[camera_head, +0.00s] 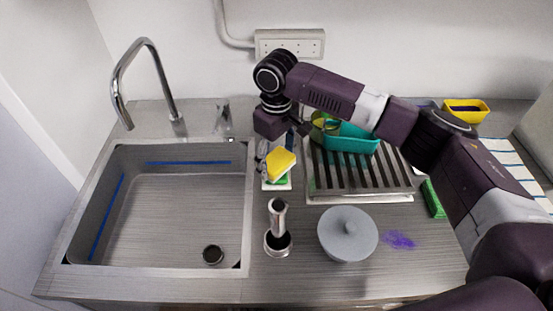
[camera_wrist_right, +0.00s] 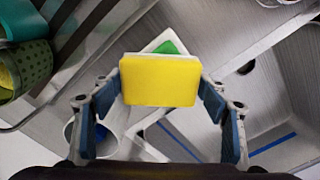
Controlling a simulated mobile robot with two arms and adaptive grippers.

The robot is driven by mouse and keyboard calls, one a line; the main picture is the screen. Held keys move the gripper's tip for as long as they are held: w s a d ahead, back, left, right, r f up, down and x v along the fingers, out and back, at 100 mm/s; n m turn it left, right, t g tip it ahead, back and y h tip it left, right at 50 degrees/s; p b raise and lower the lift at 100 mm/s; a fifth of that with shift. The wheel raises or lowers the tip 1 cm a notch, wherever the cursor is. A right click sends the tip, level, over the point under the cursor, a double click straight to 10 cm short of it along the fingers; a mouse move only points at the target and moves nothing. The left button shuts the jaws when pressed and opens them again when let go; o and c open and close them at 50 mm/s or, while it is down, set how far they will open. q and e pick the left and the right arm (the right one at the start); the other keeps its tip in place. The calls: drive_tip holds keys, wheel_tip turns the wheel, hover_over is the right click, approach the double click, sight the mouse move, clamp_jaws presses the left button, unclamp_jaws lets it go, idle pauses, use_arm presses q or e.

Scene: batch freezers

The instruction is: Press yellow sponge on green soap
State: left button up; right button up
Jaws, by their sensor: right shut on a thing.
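A yellow sponge (camera_head: 281,165) with a pale layer is held in my right gripper (camera_head: 272,151). In the right wrist view the sponge (camera_wrist_right: 160,80) sits between the two blue-padded fingers (camera_wrist_right: 160,92), which close on its sides. The green soap (camera_head: 282,181) lies on a white dish (camera_head: 270,185) beside the sink, under the sponge and mostly hidden by it. A bit of the green soap (camera_wrist_right: 166,48) shows behind the sponge in the right wrist view. I cannot tell whether sponge and soap touch. My left gripper is not in view.
The sink (camera_head: 165,215) is at left with a tall faucet (camera_head: 148,85). A drying rack (camera_head: 360,180) with a teal container (camera_head: 350,138) stands at right. A metal cylinder (camera_head: 278,230) and a grey lidded pot (camera_head: 347,235) stand in front. A purple stain (camera_head: 399,240) marks the counter.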

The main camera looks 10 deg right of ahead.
sight(277, 159)
drive_tip(key=shift+f, duration=0.45)
idle(1.1)
drive_tip(key=shift+s+f+p, duration=0.2)
drive_tip(key=shift+p, duration=0.4)
idle(2.2)
drive_tip(key=shift+w+r+p, duration=0.15)
drive_tip(key=shift+r+p, duration=0.75)
drive_tip(key=shift+p, duration=0.2)
wheel_tip(277, 159, up, 6)
drive_tip(key=p, duration=0.6)
drive_tip(key=shift+f, duration=0.2)
drive_tip(key=shift+f, duration=0.1)
